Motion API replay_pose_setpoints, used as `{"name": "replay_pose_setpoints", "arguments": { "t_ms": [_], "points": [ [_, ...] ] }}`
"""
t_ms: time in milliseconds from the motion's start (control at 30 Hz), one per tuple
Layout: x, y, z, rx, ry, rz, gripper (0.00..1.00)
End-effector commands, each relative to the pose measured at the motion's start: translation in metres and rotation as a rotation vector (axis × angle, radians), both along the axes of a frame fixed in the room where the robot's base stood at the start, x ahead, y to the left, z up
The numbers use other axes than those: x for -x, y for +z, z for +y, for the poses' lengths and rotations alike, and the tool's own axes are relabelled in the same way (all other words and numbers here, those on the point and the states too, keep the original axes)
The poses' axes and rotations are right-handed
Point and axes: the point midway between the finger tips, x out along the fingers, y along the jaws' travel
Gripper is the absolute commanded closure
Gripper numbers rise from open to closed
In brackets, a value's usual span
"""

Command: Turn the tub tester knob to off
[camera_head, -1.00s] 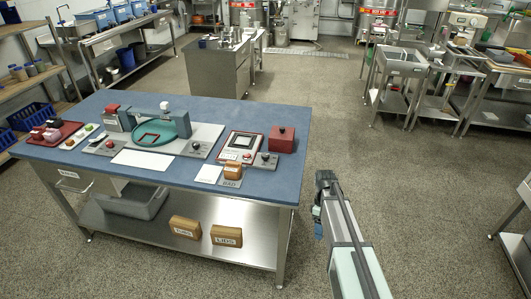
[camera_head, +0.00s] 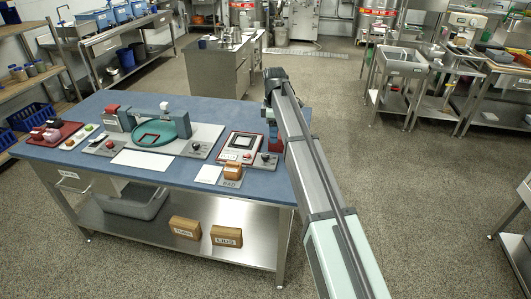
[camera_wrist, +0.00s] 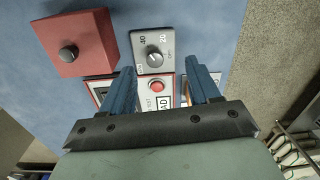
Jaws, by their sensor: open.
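The knob (camera_wrist: 154,58) is a round dark dial on a small grey panel (camera_wrist: 165,22) in the wrist view. The panel carries the marks 20, 40 and OFF; I cannot tell which one the knob points at. In the head view the knob (camera_head: 265,157) is at the table's right end. The tester (camera_head: 240,147) beside it is a white, red-edged unit; its red button (camera_wrist: 155,87) shows between my fingers. My gripper (camera_wrist: 160,68) is open and empty, its fingertips on either side of the knob in the picture, apparently above it.
A red box (camera_wrist: 75,42) with a dark knob stands close beside the panel. In the head view my arm mostly hides it. A brown block (camera_head: 232,170) sits in front of the tester.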

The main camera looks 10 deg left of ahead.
Motion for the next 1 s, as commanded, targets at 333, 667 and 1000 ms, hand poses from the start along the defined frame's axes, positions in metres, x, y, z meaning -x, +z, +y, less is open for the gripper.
{"name": "replay_pose_setpoints", "arguments": {
  "t_ms": [333,667,1000],
  "points": [
    [-0.008,0.025,0.034,-0.025,0.015,-0.035,0.39],
    [-0.007,-0.024,0.034,-0.025,0.014,-0.033,0.39],
    [-0.007,-0.080,0.034,-0.025,0.014,-0.033,0.39]
  ]
}}
